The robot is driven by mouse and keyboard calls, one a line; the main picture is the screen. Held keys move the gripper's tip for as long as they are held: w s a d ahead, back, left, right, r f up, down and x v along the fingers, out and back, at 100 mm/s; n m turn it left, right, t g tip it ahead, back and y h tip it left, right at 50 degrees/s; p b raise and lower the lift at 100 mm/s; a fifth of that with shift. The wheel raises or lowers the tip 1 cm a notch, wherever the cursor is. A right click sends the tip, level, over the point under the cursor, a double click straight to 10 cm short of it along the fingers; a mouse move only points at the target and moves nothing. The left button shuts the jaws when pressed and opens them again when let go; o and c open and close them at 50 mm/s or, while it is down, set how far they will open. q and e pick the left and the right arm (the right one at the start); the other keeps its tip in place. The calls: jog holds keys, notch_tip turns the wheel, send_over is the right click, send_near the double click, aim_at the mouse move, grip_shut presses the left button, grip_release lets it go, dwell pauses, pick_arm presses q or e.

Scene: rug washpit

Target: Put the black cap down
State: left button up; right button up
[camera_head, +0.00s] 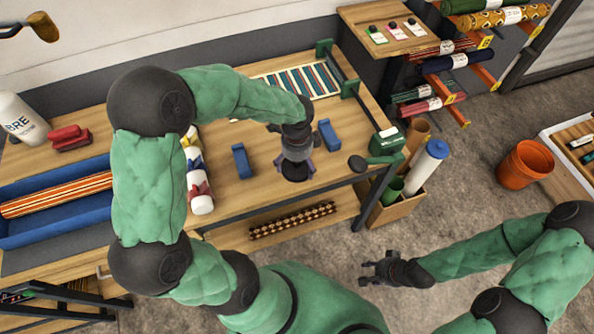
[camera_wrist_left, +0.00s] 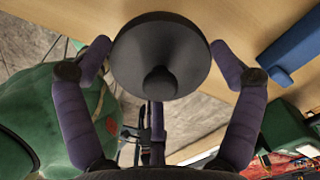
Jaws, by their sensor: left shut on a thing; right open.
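The black cap (camera_wrist_left: 160,45) is a round, dark disc with a knob in its middle. In the left wrist view it sits between the purple fingers of my left gripper, which is shut on it. In the head view the cap (camera_head: 294,173) shows below my left gripper (camera_head: 296,160), by the front edge of the wooden table (camera_head: 250,203). I cannot tell whether the cap touches the tabletop. My right gripper (camera_head: 372,270) is open and empty over the floor, to the right of the table.
Two blue blocks (camera_head: 241,161) (camera_head: 328,135) stand on either side of my left gripper. A striped rug (camera_head: 300,82) is behind. A box with rolls (camera_head: 405,200) stands on the floor.

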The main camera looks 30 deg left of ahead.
aim_at(297, 172)
pick_arm(q)
notch_tip(297, 172, down, 4)
jog(key=shift+f+b, duration=0.1)
jog(key=shift+b, duration=0.5)
jog(key=shift+f, duration=0.1)
jog(key=o, duration=0.6)
notch_tip(297, 172, up, 12)
jog(key=p, duration=0.3)
jog(key=shift+r+p, duration=0.2)
jog(key=shift+p, duration=0.2)
